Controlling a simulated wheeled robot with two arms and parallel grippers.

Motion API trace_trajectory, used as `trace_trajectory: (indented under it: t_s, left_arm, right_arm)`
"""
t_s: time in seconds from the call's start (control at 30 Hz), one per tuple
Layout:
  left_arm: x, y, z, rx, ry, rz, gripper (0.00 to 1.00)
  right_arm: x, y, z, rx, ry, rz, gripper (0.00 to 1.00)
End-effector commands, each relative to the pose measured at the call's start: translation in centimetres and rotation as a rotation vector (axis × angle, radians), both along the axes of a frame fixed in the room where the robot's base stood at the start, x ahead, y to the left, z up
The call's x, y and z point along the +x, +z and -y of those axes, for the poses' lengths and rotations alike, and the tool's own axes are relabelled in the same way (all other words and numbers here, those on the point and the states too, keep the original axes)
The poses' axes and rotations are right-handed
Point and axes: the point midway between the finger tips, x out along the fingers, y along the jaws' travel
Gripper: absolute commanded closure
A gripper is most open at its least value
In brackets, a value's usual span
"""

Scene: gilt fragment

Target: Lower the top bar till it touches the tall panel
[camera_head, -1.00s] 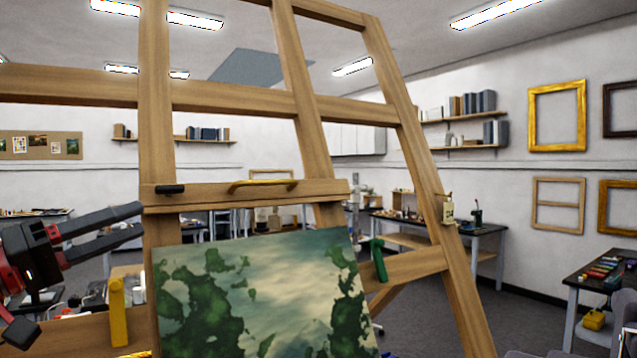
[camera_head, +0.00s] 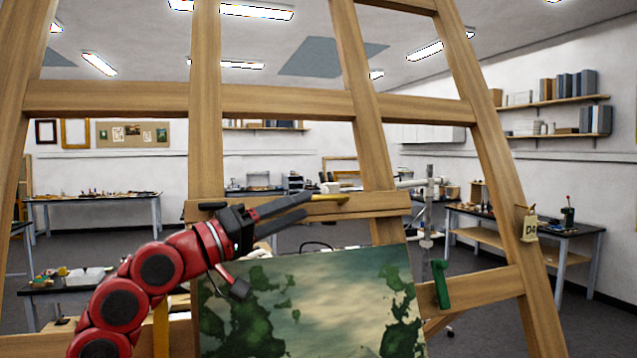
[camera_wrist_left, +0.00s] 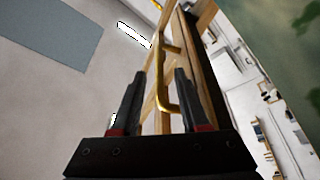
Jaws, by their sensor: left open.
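The top bar (camera_head: 385,204) is a wooden crosspiece on the easel with a gold handle (camera_head: 330,197) on its front. The tall panel (camera_head: 330,310) is a green, cloudy painting below it; a gap shows between its top edge and the bar. My left gripper (camera_head: 306,206) is open in front of the bar, its tips by the handle, hiding part of both. In the left wrist view the handle (camera_wrist_left: 161,88) lies between the open fingers (camera_wrist_left: 158,72), and I see no finger closed on it. My right gripper is not in view.
The easel's uprights (camera_head: 205,130) and fixed upper crossbar (camera_head: 270,102) stand around the bar. A green clamp-like piece (camera_head: 441,285) is right of the panel. A tagged piece (camera_head: 529,228) hangs on the right leg. Worktables (camera_head: 95,197) stand behind.

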Motion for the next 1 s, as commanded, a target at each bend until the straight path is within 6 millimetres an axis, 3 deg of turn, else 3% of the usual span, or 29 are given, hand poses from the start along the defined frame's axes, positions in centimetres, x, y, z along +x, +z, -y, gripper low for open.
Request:
trace_trajectory:
  t_s: [0.03,0.27,0.67,0.9,1.0]
  left_arm:
    - [0.6,0.8,1.0,-0.001,-0.004,-0.004,0.55]
    - [2.5,1.4,3.4,-0.003,-0.001,-0.002,0.55]
    - [2.9,1.3,4.0,-0.002,0.002,0.0,0.55]
    - [2.9,1.3,4.0,-0.002,0.003,-0.001,0.99]
    - [2.9,1.3,4.0,-0.001,0.002,-0.001,1.0]
  right_arm:
    - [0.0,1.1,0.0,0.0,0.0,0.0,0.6]
    - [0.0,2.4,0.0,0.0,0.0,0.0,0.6]
    - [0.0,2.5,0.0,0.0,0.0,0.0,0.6]
    - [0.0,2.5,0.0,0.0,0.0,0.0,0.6]
    - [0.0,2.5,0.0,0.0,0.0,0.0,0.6]
